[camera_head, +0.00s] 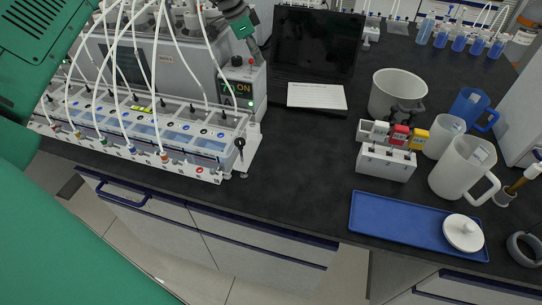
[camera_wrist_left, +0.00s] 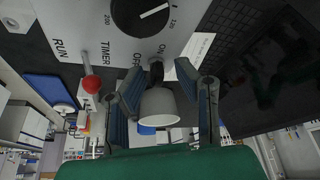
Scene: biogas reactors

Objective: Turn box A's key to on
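Box A, which I take to be the grey control box (camera_head: 240,83), stands at the right end of the reactor unit in the head view. Its dark front panel bears green letters that seem to read ON. My left gripper (camera_head: 244,38) is above it. In the left wrist view the box's white top face (camera_wrist_left: 117,45) carries ON, OFF, TIMER and RUN labels. A small black key (camera_wrist_left: 157,72) sits by the ON and OFF labels, between the tips of my left gripper (camera_wrist_left: 158,71). The fingers are open, with gaps visible beside the key. The key's exact angle is unclear. My right gripper is not in view.
On the box top are a black dial (camera_wrist_left: 142,14) and a red-tipped switch (camera_wrist_left: 91,84). White tubes run over the reactor rack (camera_head: 140,125) on the left. A black laptop (camera_head: 315,45) stands right of the box. A white beaker (camera_head: 397,92) and blue tray (camera_head: 400,220) are farther right.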

